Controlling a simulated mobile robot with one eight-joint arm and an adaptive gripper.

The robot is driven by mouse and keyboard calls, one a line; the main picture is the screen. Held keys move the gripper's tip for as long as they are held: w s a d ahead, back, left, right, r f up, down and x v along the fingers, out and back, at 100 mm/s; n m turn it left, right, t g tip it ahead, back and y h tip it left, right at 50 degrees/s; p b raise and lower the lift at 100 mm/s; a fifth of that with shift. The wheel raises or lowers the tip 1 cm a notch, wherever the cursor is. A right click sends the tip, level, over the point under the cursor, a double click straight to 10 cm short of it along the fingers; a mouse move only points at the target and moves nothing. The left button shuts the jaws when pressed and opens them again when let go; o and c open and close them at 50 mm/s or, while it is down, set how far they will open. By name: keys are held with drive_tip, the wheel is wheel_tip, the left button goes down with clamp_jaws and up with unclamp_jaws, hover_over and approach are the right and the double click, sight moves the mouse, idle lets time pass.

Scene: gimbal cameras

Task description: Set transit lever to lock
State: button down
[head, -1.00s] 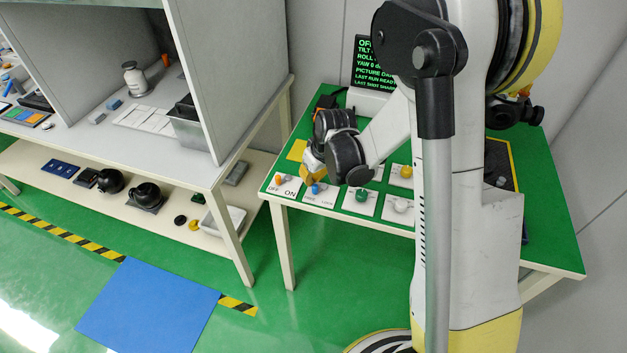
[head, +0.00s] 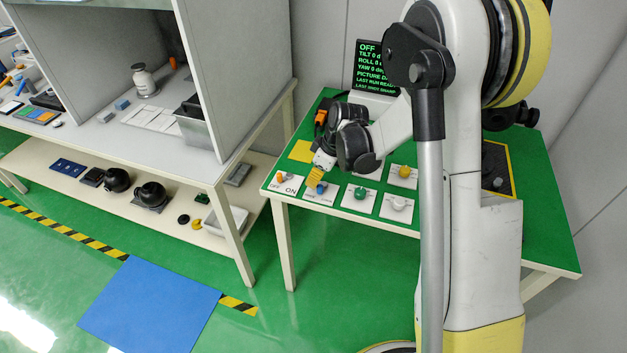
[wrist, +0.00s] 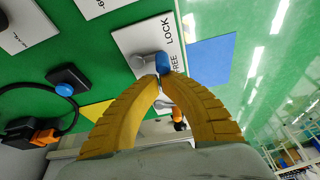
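The transit lever has a grey pivot (wrist: 143,62) and a blue tip (wrist: 164,62) on a white plate (wrist: 130,38) marked FREE and LOCK. My gripper (wrist: 160,77) has yellow ribbed fingers whose tips nearly meet right at the blue tip. They look shut; I cannot tell whether they pinch it or only touch it. In the head view my gripper (head: 314,180) is low over the plate, with the blue tip (head: 321,187) just at its right.
Neighbouring plates carry an orange OFF/ON switch (head: 281,178), a green knob (head: 360,193), a white knob (head: 399,205) and a yellow knob (head: 404,172). A black display (head: 376,66) stands behind. A cable and a box with a blue button (wrist: 64,89) lie near in the wrist view.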

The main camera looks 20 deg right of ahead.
drive_tip(key=n, duration=0.2)
drive_tip(key=s+n+g, duration=0.1)
drive_tip(key=n, duration=0.1)
drive_tip(key=shift+d+y, duration=0.2)
drive_tip(key=shift+y, duration=0.2)
drive_tip(key=shift+s, duration=0.1)
drive_tip(key=shift+w+d, duration=0.4)
drive_tip(key=shift+w, duration=0.35)
drive_tip(key=a, duration=0.1)
drive_tip(key=w+a, duration=0.1)
drive_tip(key=a, duration=0.1)
drive_tip(key=shift+w+a+r, duration=0.35)
drive_tip(key=shift+w+r, duration=0.05)
drive_tip(key=p+v, duration=0.3)
drive_tip(key=v, duration=0.6)
drive_tip(key=shift+p, duration=0.35)
drive_tip(key=shift+s+d+r, duration=0.1)
drive_tip(key=shift+s, duration=0.05)
